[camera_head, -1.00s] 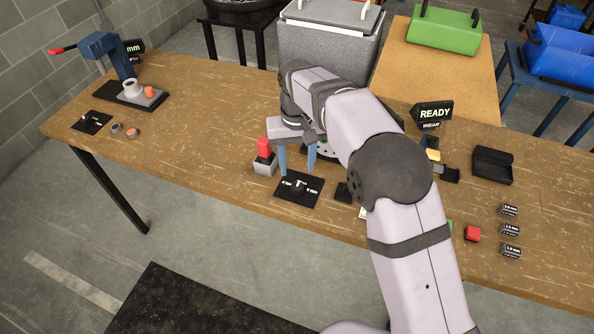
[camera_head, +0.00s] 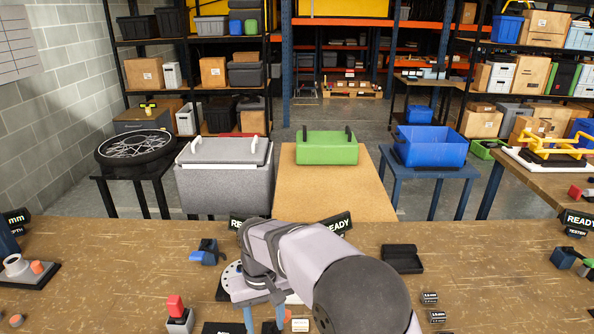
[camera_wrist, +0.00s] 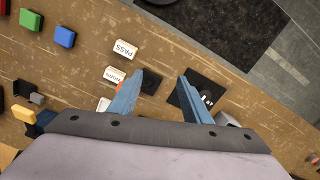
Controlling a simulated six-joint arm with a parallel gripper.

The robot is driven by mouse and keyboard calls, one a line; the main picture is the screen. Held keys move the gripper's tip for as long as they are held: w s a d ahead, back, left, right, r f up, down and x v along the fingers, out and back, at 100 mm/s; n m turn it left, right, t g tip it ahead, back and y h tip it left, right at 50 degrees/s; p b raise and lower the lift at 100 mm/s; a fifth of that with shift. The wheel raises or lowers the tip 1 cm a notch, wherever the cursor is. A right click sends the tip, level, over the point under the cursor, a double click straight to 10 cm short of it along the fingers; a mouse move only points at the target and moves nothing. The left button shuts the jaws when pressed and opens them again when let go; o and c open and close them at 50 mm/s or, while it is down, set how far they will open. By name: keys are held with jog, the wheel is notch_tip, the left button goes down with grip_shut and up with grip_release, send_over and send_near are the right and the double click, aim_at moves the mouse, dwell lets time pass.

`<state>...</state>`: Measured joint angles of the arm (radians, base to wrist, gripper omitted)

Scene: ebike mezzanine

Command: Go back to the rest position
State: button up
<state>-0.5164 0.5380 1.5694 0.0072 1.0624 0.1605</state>
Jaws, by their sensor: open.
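My gripper (camera_head: 264,318) is low over the front of the wooden bench in the head view, fingers pointing down and apart. A small black square (camera_wrist: 152,83) lies beside the left finger. The mat (camera_head: 220,328) is cut off at the bottom edge of the head view.
A red-topped grey block (camera_head: 178,318) stands left of my gripper. READY signs, a black open case (camera_head: 402,258) and small labelled blocks (camera_head: 430,298) are on the bench. A PASS tag (camera_wrist: 124,49) and coloured blocks (camera_wrist: 64,37) lie left in the wrist view. A grey cooler (camera_head: 225,180) stands behind.

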jog(key=s+d+f+m, duration=0.1)
jog(key=s+d+m, duration=0.1)
jog(key=s+d, duration=0.6)
jog(key=s+d+f+m, duration=0.1)
jog(key=s+d+m, duration=0.1)
jog(key=s+d, duration=0.7)
jog(key=d, duration=0.5)
jog(key=shift+s+d+f+b, duration=0.25)
jog(key=shift+d+b, duration=0.05)
